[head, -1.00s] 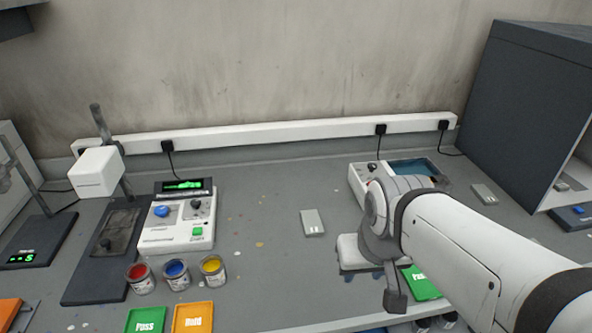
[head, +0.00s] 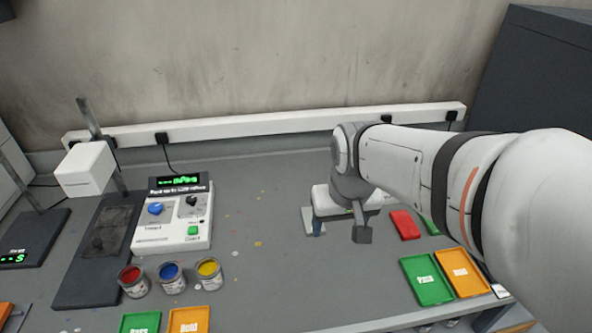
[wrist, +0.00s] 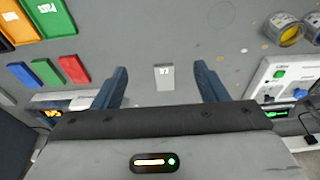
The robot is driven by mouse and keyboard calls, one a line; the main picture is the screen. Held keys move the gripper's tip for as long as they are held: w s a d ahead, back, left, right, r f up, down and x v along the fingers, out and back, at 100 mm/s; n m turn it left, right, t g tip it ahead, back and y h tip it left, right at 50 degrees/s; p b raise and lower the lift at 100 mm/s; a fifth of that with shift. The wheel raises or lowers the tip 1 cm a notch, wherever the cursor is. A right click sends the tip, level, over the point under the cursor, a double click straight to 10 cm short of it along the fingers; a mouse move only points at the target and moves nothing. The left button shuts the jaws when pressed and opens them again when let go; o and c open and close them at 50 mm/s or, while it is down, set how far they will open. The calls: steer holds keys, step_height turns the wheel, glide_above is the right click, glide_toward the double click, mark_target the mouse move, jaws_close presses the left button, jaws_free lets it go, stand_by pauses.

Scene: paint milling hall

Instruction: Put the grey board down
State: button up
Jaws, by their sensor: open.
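The grey board (head: 307,218) lies flat on the grey bench, right of the white meter box. In the head view my gripper (head: 318,230) covers part of it. In the wrist view the whole grey board (wrist: 164,77) shows, small and light, with a dark mark at one end. My gripper (wrist: 161,73) is open there, with one blue finger on each side of the board in the picture. The fingers look apart from the board, and nothing is held. The exact height of the fingers above the bench is hard to tell.
A red board (head: 404,225) and green and blue boards (wrist: 20,73) lie beside my arm. Green (head: 428,281) and orange (head: 463,273) trays stand at front right. Several open paint cans (head: 171,278) stand before the meter box (head: 175,220).

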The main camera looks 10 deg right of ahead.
steer(key=shift+o, duration=0.7)
steer(key=w+f+g+p, duration=0.1)
steer(key=w+f, duration=0.3)
steer(key=w, duration=0.8)
steer(key=shift+w, duration=0.25)
steer(key=shift+g, duration=0.7)
steer(key=w+f+p, duration=0.1)
steer(key=w+f, duration=0.6)
steer(key=w, duration=0.1)
steer(key=shift+f, duration=0.35)
steer(key=shift+w+f, duration=0.2)
steer(key=shift+f, duration=0.5)
step_height(320, 180, down, 7)
steer(key=shift+a+r+p, duration=0.1)
steer(key=shift+p, duration=0.95)
steer(key=shift+c, duration=0.2)
steer(key=c, duration=1.1)
steer(key=shift+r, duration=0.15)
